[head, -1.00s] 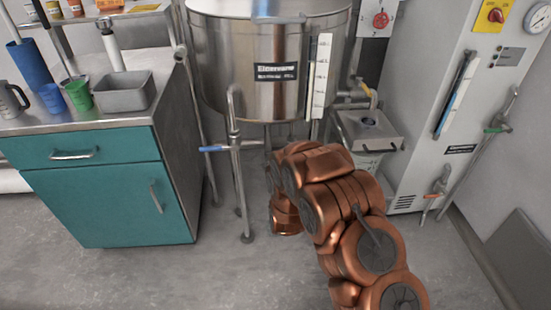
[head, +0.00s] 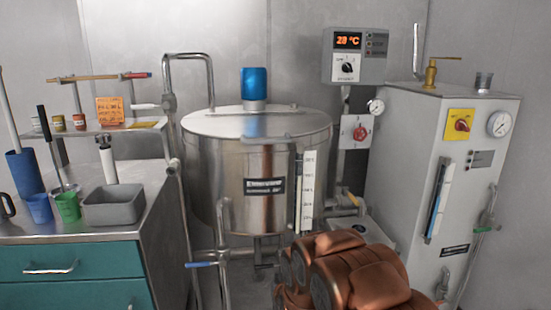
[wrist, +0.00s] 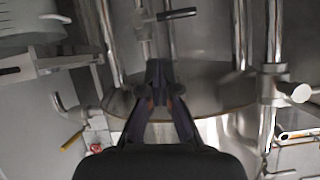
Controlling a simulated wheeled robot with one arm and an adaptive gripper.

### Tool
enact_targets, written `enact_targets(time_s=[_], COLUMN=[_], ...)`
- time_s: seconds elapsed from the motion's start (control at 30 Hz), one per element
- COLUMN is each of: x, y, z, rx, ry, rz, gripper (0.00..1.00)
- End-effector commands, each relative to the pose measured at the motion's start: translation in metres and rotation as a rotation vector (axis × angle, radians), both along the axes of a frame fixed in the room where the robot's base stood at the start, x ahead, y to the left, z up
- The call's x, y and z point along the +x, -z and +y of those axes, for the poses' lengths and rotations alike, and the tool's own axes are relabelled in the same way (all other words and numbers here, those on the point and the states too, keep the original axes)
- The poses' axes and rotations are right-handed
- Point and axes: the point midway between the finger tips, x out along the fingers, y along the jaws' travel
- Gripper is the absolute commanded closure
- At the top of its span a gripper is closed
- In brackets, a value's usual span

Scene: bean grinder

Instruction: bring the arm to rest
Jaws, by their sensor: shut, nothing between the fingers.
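My gripper (wrist: 160,88) shows in the wrist view with its two dark fingers closed together and nothing between them. In the head view my copper-coloured arm is folded at the bottom, in front of the tank (head: 225,185). The gripper itself is hidden in the head view.
A teal cabinet (head: 85,265) with cups and a grey bin (head: 114,205) stands at the left. A blue-handled valve (head: 202,264) juts out before the tank. A grey machine (head: 405,170) with a gauge stands at the right. A control box (head: 355,55) hangs behind.

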Motion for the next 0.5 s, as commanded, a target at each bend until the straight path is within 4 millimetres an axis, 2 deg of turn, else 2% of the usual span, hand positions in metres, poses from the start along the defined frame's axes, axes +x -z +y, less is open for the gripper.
enact_targets(time_s=[0.03,0.27,0.5], x=[-0.005,-0.048,-0.11], y=[-0.009,-0.026,-0.046], z=[-0.006,-0.031,-0.059], rx=[-0.001,-0.022,-0.05], ry=[0.001,-0.005,-0.015], rz=[0.032,0.24,0.451], gripper=[1.0,1.0,1.0])
